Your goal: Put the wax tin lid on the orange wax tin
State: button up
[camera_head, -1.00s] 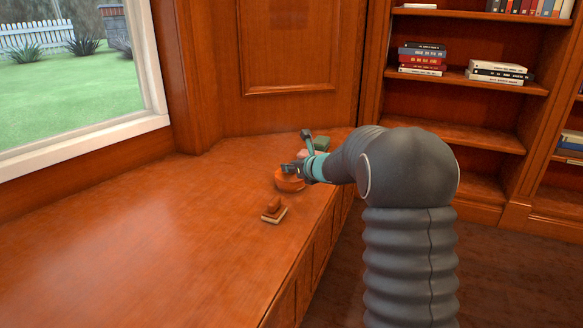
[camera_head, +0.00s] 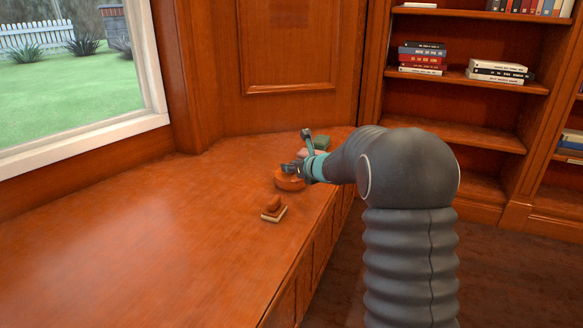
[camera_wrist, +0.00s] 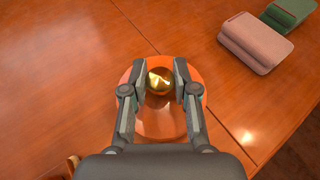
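The orange wax tin (camera_head: 289,184) is a low round orange shape on the wooden bench top, under my gripper. In the wrist view, a round orange disc (camera_wrist: 165,125) shows beneath the fingers. The wax tin lid shows by its shiny gold ball knob (camera_wrist: 159,82). My gripper (camera_wrist: 161,76) has one finger on each side of this knob, close against it; it also shows in the head view (camera_head: 289,168). My fingers hide part of the disc. I cannot tell whether the lid rests on the tin or hangs just above it.
A small brush-like block with an orange-brown top (camera_head: 273,208) lies nearer on the bench (camera_head: 170,260). A pink block (camera_wrist: 257,42) and a green block (camera_wrist: 294,12) lie beyond the tin, near the bench edge. The bench to the left is clear. Bookshelves stand at right.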

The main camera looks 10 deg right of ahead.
jog(key=o, duration=0.4)
jog(key=shift+c, duration=0.2)
